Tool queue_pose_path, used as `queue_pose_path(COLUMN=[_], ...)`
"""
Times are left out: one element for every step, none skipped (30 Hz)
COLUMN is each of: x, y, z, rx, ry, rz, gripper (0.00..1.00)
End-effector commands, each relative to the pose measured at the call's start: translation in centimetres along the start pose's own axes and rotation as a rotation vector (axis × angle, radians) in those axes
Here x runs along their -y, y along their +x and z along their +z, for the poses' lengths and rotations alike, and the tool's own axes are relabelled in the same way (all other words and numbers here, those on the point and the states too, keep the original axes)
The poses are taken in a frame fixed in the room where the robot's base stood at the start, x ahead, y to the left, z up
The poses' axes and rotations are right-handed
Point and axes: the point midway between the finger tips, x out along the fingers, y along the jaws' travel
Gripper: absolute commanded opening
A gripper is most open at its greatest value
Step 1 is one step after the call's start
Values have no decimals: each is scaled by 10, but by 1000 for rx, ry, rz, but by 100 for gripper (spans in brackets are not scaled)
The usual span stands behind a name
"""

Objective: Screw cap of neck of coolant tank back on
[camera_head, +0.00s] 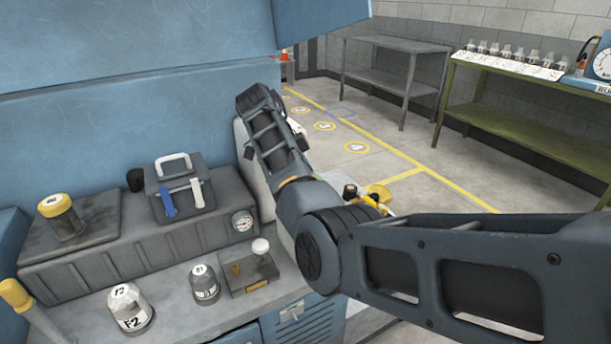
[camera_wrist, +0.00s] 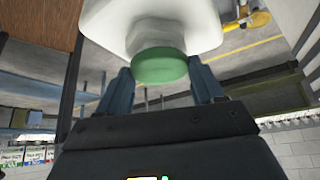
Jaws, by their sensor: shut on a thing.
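In the wrist view a green cap (camera_wrist: 159,67) sits between the two blue fingers of my gripper (camera_wrist: 163,84), which is shut on it. Just above the cap in that picture is the white coolant tank (camera_wrist: 150,22) with its neck. The cap lies against or very close to the neck's end; I cannot tell whether the threads are engaged. In the head view my arm reaches up and left across the middle. A pale body (camera_head: 247,165), possibly the tank, shows beside it. My fingers and the cap are hidden there.
A green table (camera_head: 530,105) stands at right. Open floor with yellow lines lies between.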

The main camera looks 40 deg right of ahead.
Motion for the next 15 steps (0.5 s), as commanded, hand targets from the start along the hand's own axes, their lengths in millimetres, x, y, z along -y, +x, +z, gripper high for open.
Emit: queue_pose_path(x=[0,0,0,1,1,0,0,0,0,0,0,0,0,0,-1], y=[1,1,0,0,-1,0,0,0,1,1,2,2,2,2,2], z=[1,0,0,0,0,0,0,0,0,0,0,0,0,0,0], rx=[1,1,2,2,2,1,1,0,0,0,-1,-1,-1,-1,-1], ry=[23,25,38,54,73,95,109,117,122,123,123,123,123,122,122], rz=[16,16,24,35,46,59,66,71,75,75,75,75,75,75,75], gripper=[34,34,34,34,34,34,34,34,34,34,34,34,34,68,72])
